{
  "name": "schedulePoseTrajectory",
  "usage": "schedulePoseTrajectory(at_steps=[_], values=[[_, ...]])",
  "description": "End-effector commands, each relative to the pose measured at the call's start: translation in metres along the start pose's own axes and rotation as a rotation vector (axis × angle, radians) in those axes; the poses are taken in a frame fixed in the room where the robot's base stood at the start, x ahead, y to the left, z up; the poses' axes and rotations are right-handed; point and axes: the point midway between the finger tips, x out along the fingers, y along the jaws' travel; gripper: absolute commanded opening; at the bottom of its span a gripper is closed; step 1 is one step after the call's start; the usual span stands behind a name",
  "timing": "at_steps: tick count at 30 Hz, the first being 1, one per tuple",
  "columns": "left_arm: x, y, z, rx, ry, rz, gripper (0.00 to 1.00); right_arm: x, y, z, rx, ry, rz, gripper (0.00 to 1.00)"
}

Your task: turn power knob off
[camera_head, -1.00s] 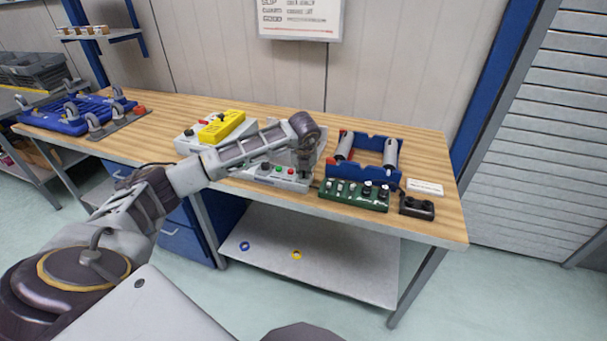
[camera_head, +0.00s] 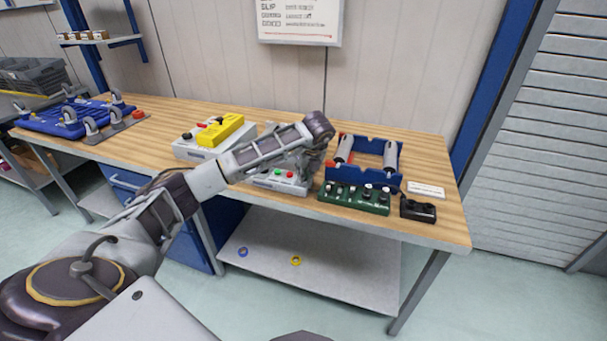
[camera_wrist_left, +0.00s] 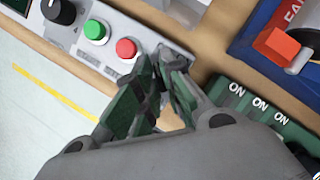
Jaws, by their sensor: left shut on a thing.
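The grey control panel (camera_head: 275,182) lies near the table's front edge, below my left arm. In the left wrist view the panel (camera_wrist_left: 73,40) carries a black knob (camera_wrist_left: 60,10), a green button (camera_wrist_left: 96,31) and a red button (camera_wrist_left: 127,48) in a row. My left gripper (camera_wrist_left: 165,72) is at the panel's right end, beside the red button. Its fingers are closed around a small dark part there, mostly hidden between them; its setting cannot be read. In the head view the left gripper (camera_head: 309,172) is partly hidden by its own wrist. My right gripper is out of view.
A green switch box (camera_head: 350,199) with several switches and a blue roller frame (camera_head: 360,178) stand close to the right of my gripper. A black two-button box (camera_head: 418,209) is farther right. A grey box with a yellow device (camera_head: 220,129) stands behind my arm.

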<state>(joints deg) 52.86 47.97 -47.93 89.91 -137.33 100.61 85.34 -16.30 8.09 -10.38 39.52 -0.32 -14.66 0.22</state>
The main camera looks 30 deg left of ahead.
Motion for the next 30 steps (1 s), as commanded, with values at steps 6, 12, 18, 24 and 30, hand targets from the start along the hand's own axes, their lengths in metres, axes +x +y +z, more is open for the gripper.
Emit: schedulePoseTrajectory(at_steps=[6, 12, 18, 24, 30], values=[[0.0, 0.0, 0.0, -0.002, 0.0, -0.001, 0.0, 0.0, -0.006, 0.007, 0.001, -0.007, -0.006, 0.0], [0.0, 0.0, 0.0, -0.001, 0.0, -0.001, 0.31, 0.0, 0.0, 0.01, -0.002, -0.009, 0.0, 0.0], [0.0, 0.0, 0.0, 0.0, 0.0, -0.001, 0.31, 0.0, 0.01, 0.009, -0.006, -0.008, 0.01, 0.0], [-0.002, 0.0, 0.0, 0.0, 0.0, -0.001, 0.31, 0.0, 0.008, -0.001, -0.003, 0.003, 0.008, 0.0], [-0.014, 0.0, 0.001, 0.0, 0.0, -0.001, 0.31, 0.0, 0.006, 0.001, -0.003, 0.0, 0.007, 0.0]])
